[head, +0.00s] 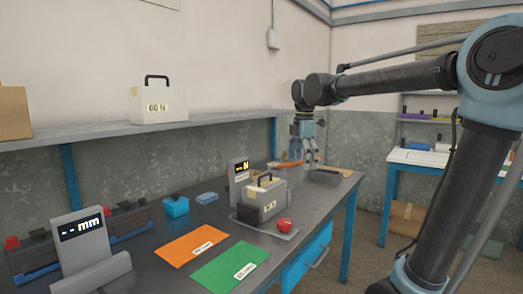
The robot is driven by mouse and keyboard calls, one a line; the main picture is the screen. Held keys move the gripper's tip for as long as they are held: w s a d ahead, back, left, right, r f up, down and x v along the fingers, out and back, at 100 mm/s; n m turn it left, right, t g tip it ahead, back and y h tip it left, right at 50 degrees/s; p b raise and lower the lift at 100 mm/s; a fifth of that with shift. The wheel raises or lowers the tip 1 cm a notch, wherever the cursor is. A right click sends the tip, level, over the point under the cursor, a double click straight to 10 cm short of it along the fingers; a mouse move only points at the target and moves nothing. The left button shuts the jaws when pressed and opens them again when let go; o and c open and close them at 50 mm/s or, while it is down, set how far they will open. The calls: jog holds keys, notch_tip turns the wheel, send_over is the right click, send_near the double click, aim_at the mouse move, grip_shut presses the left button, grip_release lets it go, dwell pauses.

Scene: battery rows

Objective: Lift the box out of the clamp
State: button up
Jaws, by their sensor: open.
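A small pale box (264,191) with a dark handle on top and a small label stands upright in a grey clamp (284,236). The clamp has a dark jaw block at its left and a red knob at its front. My gripper (304,161) is open and points down, behind and to the right of the box, apart from it. Its fingertips are small in the picture, near an orange item (290,164) on the bench; I cannot tell whether they touch it.
A display (239,172) stands behind the box. A display marked mm (82,227) is at left. Orange (192,244) and green (230,266) mats lie flat in front. A blue container (176,206) and a grey tray (325,176) sit on the bench. A white box (158,105) is on the shelf.

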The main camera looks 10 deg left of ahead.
aim_at(261, 186)
jog(key=w+a+r+n, duration=0.1)
jog(key=a+r+n, duration=0.3)
jog(key=a+n, duration=0.75)
jog(key=a+f+m, duration=0.1)
jog(key=f, duration=0.4)
jog(key=a+f+m, duration=0.1)
jog(key=f, duration=0.5)
jog(key=a+f+m, duration=0.1)
jog(key=f, duration=0.5)
jog(key=shift+w+a+f+m, duration=0.1)
jog(key=shift+a+f+m, duration=0.05)
jog(key=shift+a+m, duration=0.15)
jog(key=c, duration=2)
jog(key=shift+a+r, duration=0.1)
jog(key=shift+r, duration=4.95)
